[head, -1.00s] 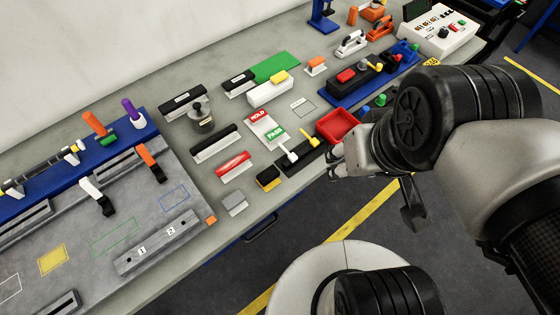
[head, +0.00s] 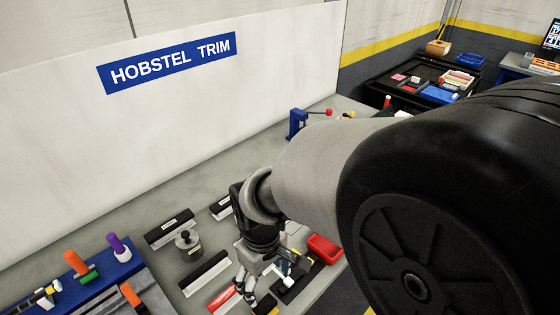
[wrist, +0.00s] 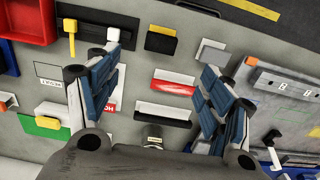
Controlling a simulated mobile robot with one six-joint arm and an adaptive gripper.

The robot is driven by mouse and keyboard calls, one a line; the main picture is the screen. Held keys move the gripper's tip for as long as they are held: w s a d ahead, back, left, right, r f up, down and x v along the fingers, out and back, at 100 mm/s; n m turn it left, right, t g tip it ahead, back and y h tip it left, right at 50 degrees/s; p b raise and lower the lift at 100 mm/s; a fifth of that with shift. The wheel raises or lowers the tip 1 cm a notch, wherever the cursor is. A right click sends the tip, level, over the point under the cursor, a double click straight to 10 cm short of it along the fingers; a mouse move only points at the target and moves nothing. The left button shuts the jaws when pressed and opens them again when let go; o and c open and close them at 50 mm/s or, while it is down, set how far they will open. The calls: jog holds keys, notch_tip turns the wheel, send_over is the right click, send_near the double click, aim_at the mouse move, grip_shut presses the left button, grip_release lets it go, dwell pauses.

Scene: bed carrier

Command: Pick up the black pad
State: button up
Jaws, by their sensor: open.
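A long black pad (head: 205,272) with a pale lower side lies on the grey bench, left of my gripper in the head view. It also shows in the wrist view (wrist: 163,115), between the fingers and nearer the palm than a red-topped block (wrist: 172,87). Other black-topped blocks with white labels (head: 171,227) lie farther back, so which one is meant is not certain. My gripper (wrist: 180,58) is open and empty, pointing down over the bench; its height is hard to judge. In the head view my gripper (head: 250,287) hides part of the red-topped block.
A yellow-and-black block (wrist: 160,40) and a grey block (wrist: 210,52) lie near the bench's front edge. A round grey weight (head: 188,245) stands behind the black pad. A red tray (head: 325,248) and a blue fixture (head: 75,290) flank the area.

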jog(key=b, duration=0.3)
send_over(267, 306)
notch_tip(267, 306, down, 9)
jog(key=shift+r, duration=0.1)
notch_tip(267, 306, down, 5)
jog(key=shift+f+b, duration=0.15)
jog(key=shift+b, duration=0.95)
jog(key=shift+s, duration=0.1)
jog(key=shift+c, duration=0.3)
jog(key=c, duration=0.7)
